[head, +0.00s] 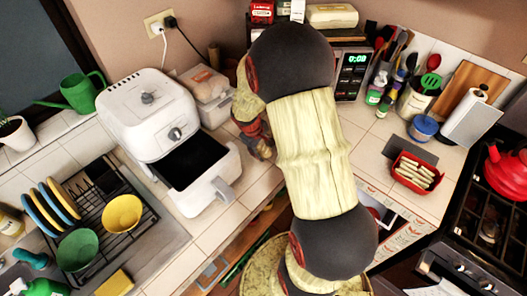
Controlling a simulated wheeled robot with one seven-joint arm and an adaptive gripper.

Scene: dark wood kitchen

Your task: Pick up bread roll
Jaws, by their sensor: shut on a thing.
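My gripper (263,151) is in the middle of the head view, low over the tiled counter (255,181), just right of the white air fryer (148,112). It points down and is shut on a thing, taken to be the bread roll. The roll itself is hidden behind the fingers and my arm, so its shape and its height above the counter cannot be told. My arm also covers much of the counter to the right of the gripper.
The air fryer's drawer (200,170) stands pulled open. A clear box with tan contents (208,84) is behind it. A microwave (353,63) is at the back. A red basket (414,174) and a red kettle (507,172) are at right, a dish rack (100,215) at left.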

